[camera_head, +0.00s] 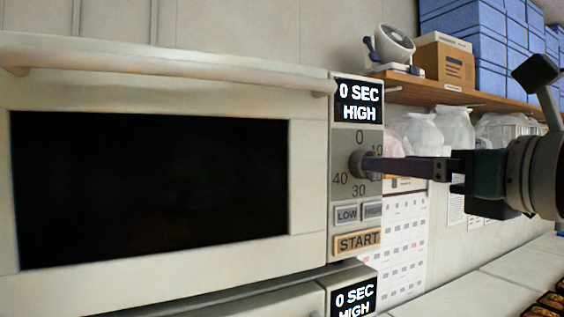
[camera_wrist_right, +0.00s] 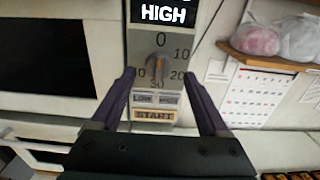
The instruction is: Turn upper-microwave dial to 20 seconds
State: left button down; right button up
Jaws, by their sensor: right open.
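The upper microwave (camera_head: 310,160) fills the left of the head view, its door shut. Its display (camera_head: 358,101) reads 0 SEC, HIGH. The dial (camera_head: 357,164) is a dark round knob with 0, 10, 30 and 40 visible around it in the head view. In the right wrist view the dial (camera_wrist_right: 157,68) sits between the two fingers, with 0 above it and 20 to its lower right. My right gripper (camera_head: 372,165) is open, reaching in from the right at the dial. I cannot tell whether the fingers touch it. My left gripper is out of view.
Below the dial are the LOW button (camera_head: 346,214), a HIGH button (camera_head: 372,211) and the START button (camera_head: 357,242). A lower microwave's display (camera_head: 353,297) also reads 0 SEC, HIGH. A wooden shelf (camera_head: 470,97) with boxes and a wall calendar (camera_head: 404,240) lie to the right.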

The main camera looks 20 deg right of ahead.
jog(key=w+p, duration=0.2)
jog(key=w, duration=0.1)
jog(key=shift+a, duration=0.2)
jog(key=shift+c, duration=0.2)
grip_shut()
dwell(0.6)
